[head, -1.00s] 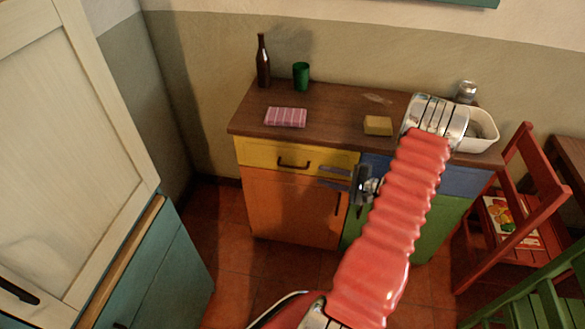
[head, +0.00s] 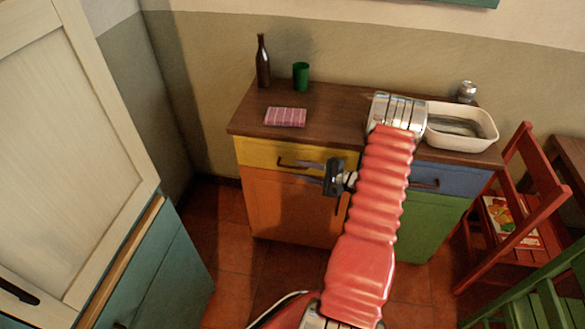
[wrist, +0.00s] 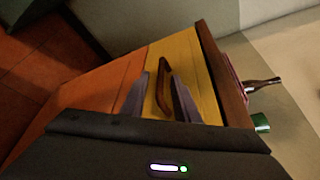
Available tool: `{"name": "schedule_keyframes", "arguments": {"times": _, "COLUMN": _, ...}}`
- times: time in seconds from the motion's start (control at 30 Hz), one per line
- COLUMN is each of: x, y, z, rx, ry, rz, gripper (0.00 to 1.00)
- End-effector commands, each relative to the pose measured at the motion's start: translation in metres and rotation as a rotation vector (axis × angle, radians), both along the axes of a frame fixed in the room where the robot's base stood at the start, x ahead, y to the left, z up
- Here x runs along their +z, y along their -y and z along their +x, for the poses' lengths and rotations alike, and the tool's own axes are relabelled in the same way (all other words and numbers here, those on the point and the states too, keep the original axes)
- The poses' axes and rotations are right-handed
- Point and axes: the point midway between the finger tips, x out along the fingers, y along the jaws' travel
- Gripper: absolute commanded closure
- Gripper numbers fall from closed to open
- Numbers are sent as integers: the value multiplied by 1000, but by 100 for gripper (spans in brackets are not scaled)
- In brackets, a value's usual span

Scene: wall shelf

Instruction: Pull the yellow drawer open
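The yellow drawer (head: 257,151) is at the upper left of the cabinet front, and it looks flush with the front. Its dark curved handle (head: 286,162) is partly overlapped by my fingers in the head view. My gripper (head: 297,169) reaches in from the right at handle height. In the wrist view the handle (wrist: 164,90) lies between my two fingers (wrist: 161,76), with a gap visible on both sides. The fingers are apart, not closed on it. Whether a fingertip touches the drawer front I cannot tell.
On the wooden top (head: 330,108) stand a brown bottle (head: 263,65), a green cup (head: 301,76), a folded pink cloth (head: 286,117), a white basin (head: 460,140) and a can (head: 467,90). A red chair (head: 507,200) stands right. The floor left of the cabinet is clear.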

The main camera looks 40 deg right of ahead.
Motion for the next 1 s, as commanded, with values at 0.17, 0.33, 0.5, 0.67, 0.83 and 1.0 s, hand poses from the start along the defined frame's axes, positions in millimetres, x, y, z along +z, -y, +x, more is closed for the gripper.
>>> {"name": "schedule_keyframes", "arguments": {"times": 0.17, "x": -6, "y": -9, "z": 25, "rx": 2, "ry": 1, "rz": 1, "gripper": 72}}
{"name": "schedule_keyframes", "arguments": {"times": 0.33, "x": -9, "y": -13, "z": 38, "rx": 1, "ry": 0, "rz": 1, "gripper": 72}}
{"name": "schedule_keyframes", "arguments": {"times": 0.5, "x": -10, "y": -14, "z": 42, "rx": -1, "ry": 1, "rz": 1, "gripper": 72}}
{"name": "schedule_keyframes", "arguments": {"times": 0.67, "x": -9, "y": -14, "z": 41, "rx": -1, "ry": 1, "rz": 1, "gripper": 72}}
{"name": "schedule_keyframes", "arguments": {"times": 0.83, "x": -9, "y": -14, "z": 41, "rx": -1, "ry": 1, "rz": 1, "gripper": 83}}
{"name": "schedule_keyframes", "arguments": {"times": 1.0, "x": -10, "y": -14, "z": 41, "rx": -1, "ry": 1, "rz": 1, "gripper": 95}}
